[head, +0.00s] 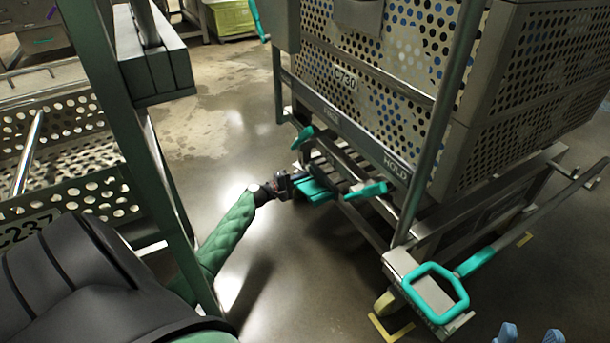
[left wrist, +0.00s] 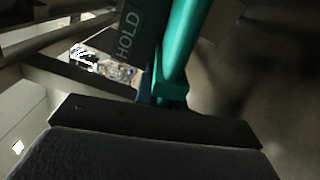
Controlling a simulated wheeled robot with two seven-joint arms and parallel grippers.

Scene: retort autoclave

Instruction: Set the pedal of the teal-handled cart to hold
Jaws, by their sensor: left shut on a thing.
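The teal-handled cart (head: 330,112) is a perforated metal cart marked C730, with a teal loop handle (head: 436,293) at its lower right corner. Its lower rail reads HOLD (head: 397,167) toward the right. Teal pedal parts (head: 368,191) show below that rail, and another teal piece (head: 302,138) lies further left. My left gripper (head: 298,184) reaches in from the left and is shut on the teal pedal. In the left wrist view the teal bar (left wrist: 186,45) rises beside a HOLD label. The fingertips are mostly hidden. My right gripper (head: 529,334) shows only as two separated pale blue tips at the bottom edge.
A green-framed perforated rack (head: 60,207) marked C237 stands close on the left, beside my left arm. Wet floor (head: 225,120) lies open between rack and cart. A caster (head: 386,303) and yellow floor marks sit under the cart's near corner.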

